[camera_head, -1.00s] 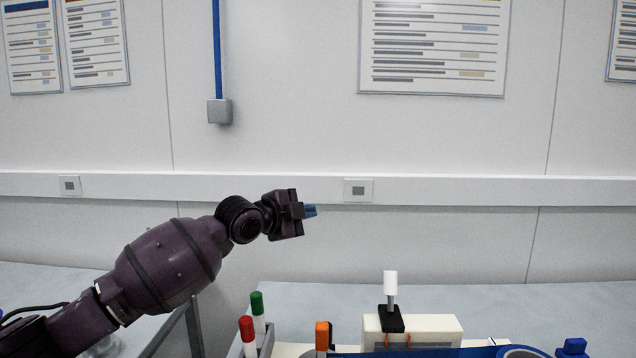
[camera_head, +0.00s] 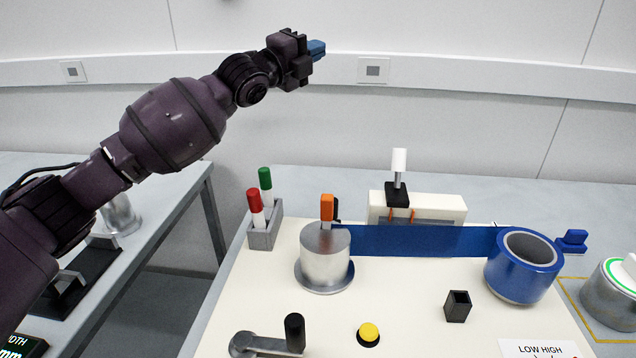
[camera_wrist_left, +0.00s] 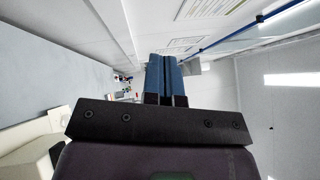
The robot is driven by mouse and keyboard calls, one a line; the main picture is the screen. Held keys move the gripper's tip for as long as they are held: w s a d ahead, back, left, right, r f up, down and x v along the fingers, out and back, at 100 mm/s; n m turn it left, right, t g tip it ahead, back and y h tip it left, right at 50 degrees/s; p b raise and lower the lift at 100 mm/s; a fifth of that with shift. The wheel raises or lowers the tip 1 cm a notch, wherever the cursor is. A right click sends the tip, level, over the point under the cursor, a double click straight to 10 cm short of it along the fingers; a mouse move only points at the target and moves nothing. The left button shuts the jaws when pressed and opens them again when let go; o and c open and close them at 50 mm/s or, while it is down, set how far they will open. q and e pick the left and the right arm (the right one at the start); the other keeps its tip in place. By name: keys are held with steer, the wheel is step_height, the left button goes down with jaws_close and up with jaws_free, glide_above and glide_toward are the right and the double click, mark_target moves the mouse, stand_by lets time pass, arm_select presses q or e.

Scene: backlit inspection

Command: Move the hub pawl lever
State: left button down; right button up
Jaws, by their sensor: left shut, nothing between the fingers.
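A silver metal hub (camera_head: 325,262) stands on the cream panel (camera_head: 410,300) in the head view. A small orange-topped lever (camera_head: 326,207) stands upright right behind it, its lower part hidden by the hub. A blue lever-like piece (camera_head: 572,240) sits behind the blue roll (camera_head: 522,268) at the right. I cannot tell for certain which of the two is the pawl lever. My left gripper (camera_head: 317,49) is shut and empty, raised high above and behind the panel, well apart from both. Its blue fingers (camera_wrist_left: 163,75) lie together in the left wrist view. My right gripper is not in view.
A blue strip (camera_head: 420,241) runs from hub to roll. A holder with red and green markers (camera_head: 262,235), a black-handled crank (camera_head: 265,343), a yellow button (camera_head: 368,333) and a black square socket (camera_head: 457,306) are on the panel. A white-topped post (camera_head: 398,165) stands behind.

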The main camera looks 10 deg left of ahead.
arm_select(q)
steer(key=a+f+n+g+y+b, duration=0.3)
steer(key=f+n+g+b, duration=0.25)
steer(key=f+n, duration=0.55)
steer(key=s+f+n+g+y, duration=0.2)
steer(key=s+f+n+g, duration=0.6)
steer(key=s+g, duration=0.15)
steer(key=shift+n, duration=0.7)
steer(key=x, duration=0.2)
steer(key=b+x, duration=0.1)
steer(key=x, duration=0.2)
steer(key=s+b+x, duration=0.1)
steer(key=x, duration=0.2)
steer(key=shift+a+f, duration=0.3)
steer(key=shift+f, duration=0.2)
steer(key=shift+d+f, duration=0.35)
steer(key=shift+d, duration=0.05)
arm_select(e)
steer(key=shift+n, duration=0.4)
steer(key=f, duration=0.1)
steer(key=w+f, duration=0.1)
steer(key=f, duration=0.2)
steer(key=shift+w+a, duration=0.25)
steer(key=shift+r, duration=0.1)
